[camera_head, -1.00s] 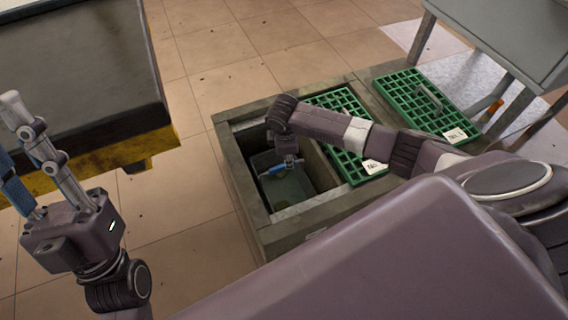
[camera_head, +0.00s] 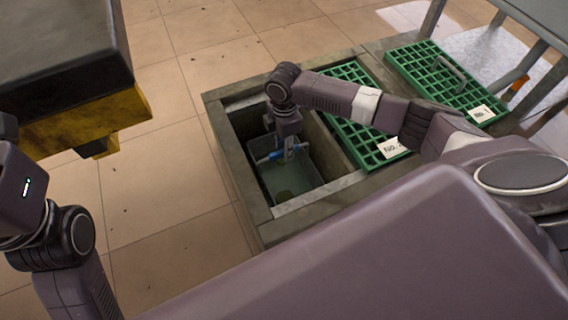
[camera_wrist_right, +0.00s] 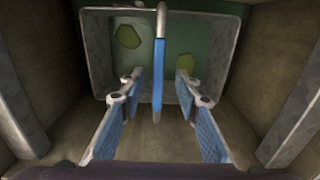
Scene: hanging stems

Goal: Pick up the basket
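The basket (camera_head: 298,176) is a grey, open-topped container standing low inside the open pit, with yellow-green patches at its bottom. In the right wrist view the basket (camera_wrist_right: 98,60) lies ahead, and its handle (camera_wrist_right: 159,60), grey with a blue grip, stands between the fingers. My right gripper (camera_wrist_right: 158,88) is open, with one finger on each side of the handle and visible gaps. In the head view my right gripper (camera_head: 284,152) reaches down into the pit; its fingertips are hard to make out. My left gripper (camera_head: 22,188) is at the left edge, its fingers cut off.
The pit's stone rim (camera_head: 236,190) surrounds the basket closely. A green grate (camera_head: 362,115) covers the neighbouring opening, and another green grate (camera_head: 445,80) lies farther right. A dark table with a yellow underside (camera_head: 100,120) stands at left. Open tiled floor lies between.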

